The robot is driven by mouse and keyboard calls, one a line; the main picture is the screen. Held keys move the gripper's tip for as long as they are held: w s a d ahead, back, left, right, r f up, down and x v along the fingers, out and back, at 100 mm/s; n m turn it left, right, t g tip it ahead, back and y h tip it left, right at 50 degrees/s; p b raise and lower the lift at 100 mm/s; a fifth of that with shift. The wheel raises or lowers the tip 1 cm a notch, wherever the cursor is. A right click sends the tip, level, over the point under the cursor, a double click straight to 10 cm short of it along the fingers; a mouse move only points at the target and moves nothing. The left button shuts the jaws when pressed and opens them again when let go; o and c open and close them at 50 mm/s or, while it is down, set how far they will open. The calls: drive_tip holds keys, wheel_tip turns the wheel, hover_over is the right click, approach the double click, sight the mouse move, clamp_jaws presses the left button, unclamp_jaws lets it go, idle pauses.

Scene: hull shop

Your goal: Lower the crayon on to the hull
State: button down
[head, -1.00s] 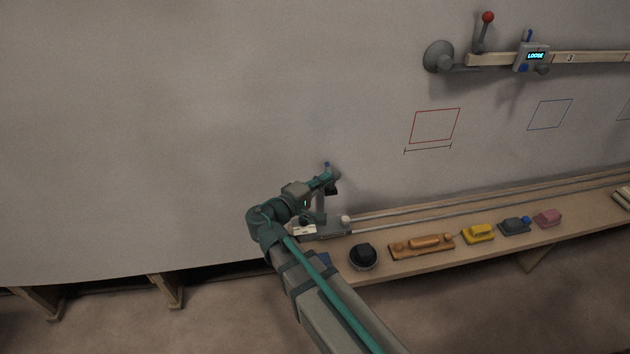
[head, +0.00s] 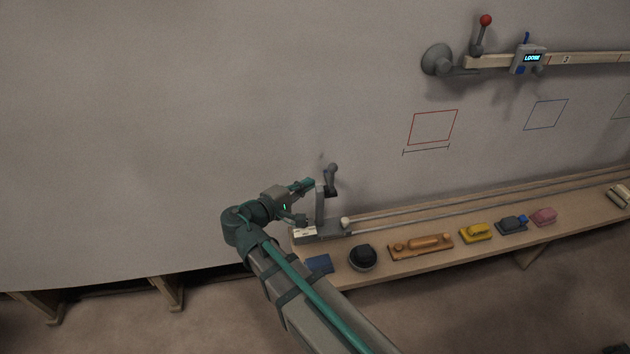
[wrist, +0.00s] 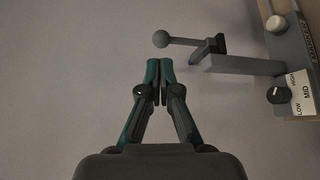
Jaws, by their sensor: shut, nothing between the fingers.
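The pale hull wall (head: 200,110) fills most of the head view. A grey stand (head: 320,203) at the bench's left end carries a ball-ended lever (head: 332,178). In the wrist view the ball-ended lever (wrist: 175,41) points left from a dark bracket on the grey post (wrist: 235,64). I cannot make out a crayon for certain in either view. My gripper (head: 312,182) is beside the lever, to its left. In the wrist view my gripper (wrist: 160,65) is shut and empty, its tips just below the lever's ball and apart from it.
The stand's base has a LOW/MID/HIGH dial (wrist: 277,94) and a white knob (wrist: 275,23). Rails run along the bench (head: 400,268), which holds a black round knob (head: 362,256) and several coloured blocks. A wall bar (head: 590,58) carries a slider reading LOOSE (head: 530,59).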

drive_tip(key=v, duration=0.7)
drive_tip(key=shift+r+b, duration=0.2)
drive_tip(key=shift+b, duration=0.15)
